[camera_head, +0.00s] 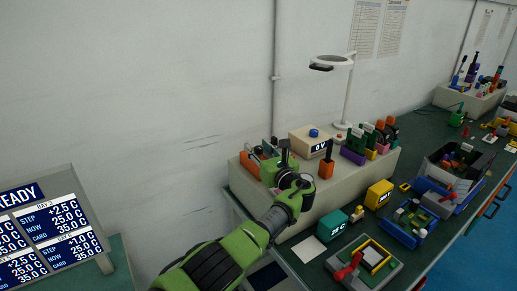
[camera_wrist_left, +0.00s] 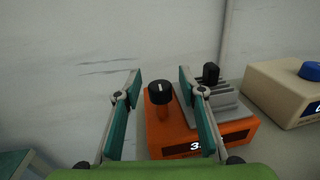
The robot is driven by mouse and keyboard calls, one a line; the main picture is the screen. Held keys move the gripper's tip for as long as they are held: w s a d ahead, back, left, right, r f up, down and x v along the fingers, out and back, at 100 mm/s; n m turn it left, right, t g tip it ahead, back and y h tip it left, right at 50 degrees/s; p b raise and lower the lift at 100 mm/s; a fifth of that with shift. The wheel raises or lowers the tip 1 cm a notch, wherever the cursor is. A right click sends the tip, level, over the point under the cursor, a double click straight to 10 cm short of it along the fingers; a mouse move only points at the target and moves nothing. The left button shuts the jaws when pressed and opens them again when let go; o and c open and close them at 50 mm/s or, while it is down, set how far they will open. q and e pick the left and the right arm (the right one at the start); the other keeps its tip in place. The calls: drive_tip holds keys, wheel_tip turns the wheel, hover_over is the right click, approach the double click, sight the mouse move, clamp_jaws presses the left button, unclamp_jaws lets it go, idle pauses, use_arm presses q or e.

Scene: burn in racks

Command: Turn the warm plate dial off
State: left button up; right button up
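The warm plate is an orange box (camera_wrist_left: 163,138) with a grey ribbed top (camera_wrist_left: 228,101) and a dark display, partly hidden by a finger. In the left wrist view its black dial (camera_wrist_left: 160,93) carries a white mark pointing up, away from me. My left gripper (camera_wrist_left: 161,78) is open, with one green-padded finger on either side of the dial and a gap on both sides. In the head view the left gripper (camera_head: 277,160) is over the left end of the beige shelf and mostly hides the orange box (camera_head: 250,165). My right gripper is not in view.
A beige box with a blue knob (camera_head: 309,138) stands right of the warm plate. An orange device (camera_head: 326,167), a magnifier lamp (camera_head: 345,100) and coloured blocks share the shelf (camera_head: 345,187). Teal (camera_head: 333,225) and yellow (camera_head: 379,194) boxes stand in front. The wall is close behind.

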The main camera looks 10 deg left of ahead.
use_arm(q)
drive_tip(key=shift+s, duration=0.1)
drive_tip(key=v, duration=1.2)
